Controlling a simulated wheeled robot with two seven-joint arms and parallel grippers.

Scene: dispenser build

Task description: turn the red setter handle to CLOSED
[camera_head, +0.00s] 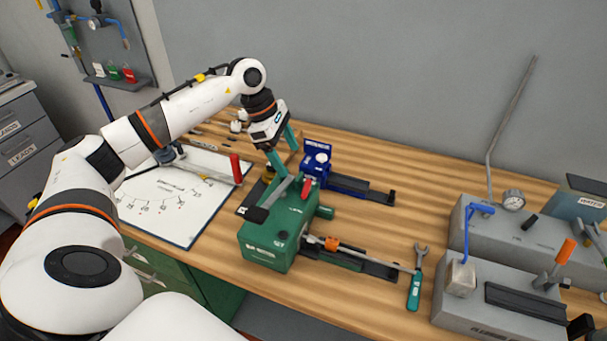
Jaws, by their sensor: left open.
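A green box-shaped unit (268,240) with a white label stands on the wooden bench. A small upright red handle (307,187) is at its top, and a grey lever with a black grip (257,214) reaches out toward the left. A second, taller red handle (236,168) stands at the whiteboard's right edge. I cannot tell from lettering which red one is the setter handle, and no CLOSED mark is readable. My left gripper (286,158) is open, its teal fingers pointing down just above and behind the green unit. It holds nothing visible. My right gripper is not in view.
A blue device (318,158) stands close behind the green unit. A teal-handled wrench (414,288) lies farther right, before grey machines (500,290). A whiteboard (180,205) lies left.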

